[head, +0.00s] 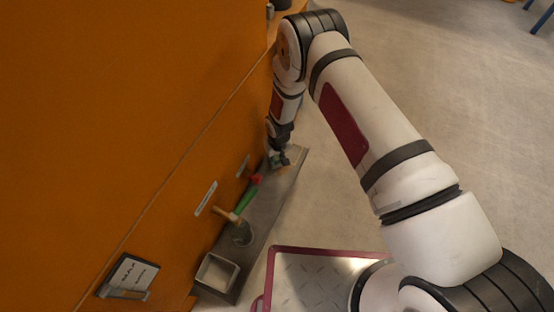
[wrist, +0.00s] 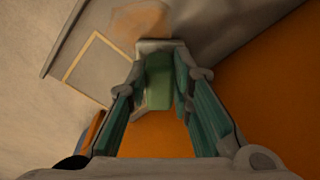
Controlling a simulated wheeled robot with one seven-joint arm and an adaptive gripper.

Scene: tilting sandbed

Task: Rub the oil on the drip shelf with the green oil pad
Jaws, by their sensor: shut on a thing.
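My gripper (head: 281,158) is low over the far part of the grey drip shelf (head: 262,217) in the head view. In the wrist view, my gripper (wrist: 158,88) has its teal-lined fingers closed on the green oil pad (wrist: 158,82). A brownish oil patch (wrist: 138,22) shows just beyond the pad in the wrist view, on the shelf surface (wrist: 205,22). The pad covers part of the view there, and I cannot tell whether it touches the shelf. In the head view the gripper mostly hides the pad.
An orange wall (head: 120,120) runs along the shelf's left side. A green, red-ended thing (head: 246,197), a cup with a wooden-handled tool (head: 241,234) and a grey bin (head: 216,273) stand on the nearer shelf. A pale outlined square (wrist: 100,70) lies left of the pad. Open floor (head: 460,100) is right.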

